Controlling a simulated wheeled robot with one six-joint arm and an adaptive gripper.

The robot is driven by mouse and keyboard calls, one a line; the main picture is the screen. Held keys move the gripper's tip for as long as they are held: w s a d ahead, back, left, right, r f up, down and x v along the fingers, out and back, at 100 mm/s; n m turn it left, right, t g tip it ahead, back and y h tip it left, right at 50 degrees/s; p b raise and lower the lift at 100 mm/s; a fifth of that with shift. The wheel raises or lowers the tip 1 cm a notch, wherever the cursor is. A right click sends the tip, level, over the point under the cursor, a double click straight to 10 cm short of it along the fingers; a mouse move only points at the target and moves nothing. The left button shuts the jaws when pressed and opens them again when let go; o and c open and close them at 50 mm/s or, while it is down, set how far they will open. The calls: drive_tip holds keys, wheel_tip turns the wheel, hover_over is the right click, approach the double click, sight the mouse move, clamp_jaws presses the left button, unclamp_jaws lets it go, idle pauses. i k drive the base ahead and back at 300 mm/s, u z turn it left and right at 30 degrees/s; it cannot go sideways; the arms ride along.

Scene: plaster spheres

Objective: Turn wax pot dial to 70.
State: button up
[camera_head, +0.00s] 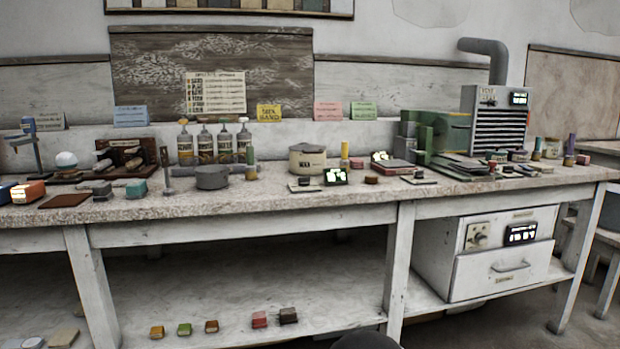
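The wax pot (308,159) is a cream round pot with dark lettering, standing on the workbench near the middle. In front of it is a small pale plate with a dark knob (304,182), which looks like its dial. A small black display (335,176) with lit characters stands just right of the knob. The characters and the knob's pointing direction are too small to read. My gripper is not in view, and nothing is seen touching the pot or the knob.
A grey pot (211,178) stands left of the wax pot, with several bottles (225,146) behind it. A dark red-brown block (371,180) is right of the display. A green machine (437,132) stands further right. A white drawer unit (503,274) with another knob sits below the bench.

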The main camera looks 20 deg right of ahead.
sight(304, 181)
drive_tip(key=u, duration=0.25)
drive_tip(key=i, duration=1.25)
drive_tip(key=z, duration=0.65)
